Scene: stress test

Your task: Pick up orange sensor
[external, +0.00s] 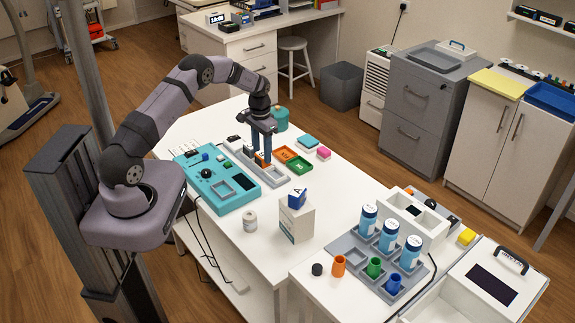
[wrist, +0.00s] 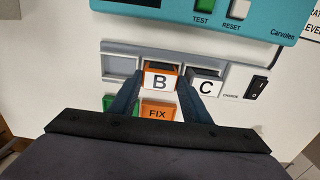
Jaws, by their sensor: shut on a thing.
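The orange sensor (wrist: 161,67) has a white face marked "B". In the wrist view it is between the two dark blue fingers of my gripper (wrist: 160,88), which is shut on it. In the external view my gripper (external: 261,153) points down over the grey rack (external: 273,183), with a small part of the orange sensor (external: 260,160) showing between the fingers. The sensor is at the rack's middle place; I cannot tell whether it is lifted. A white-faced sensor marked "C" (wrist: 205,84) sits right beside it in the wrist view.
A teal test device (external: 215,192) lies left of the rack. An orange "FIX" tray (external: 286,154) and a green tray (external: 300,166) lie right of it. A teal canister (external: 281,118) stands behind. A white carton (external: 297,221) stands at the front; the table between is clear.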

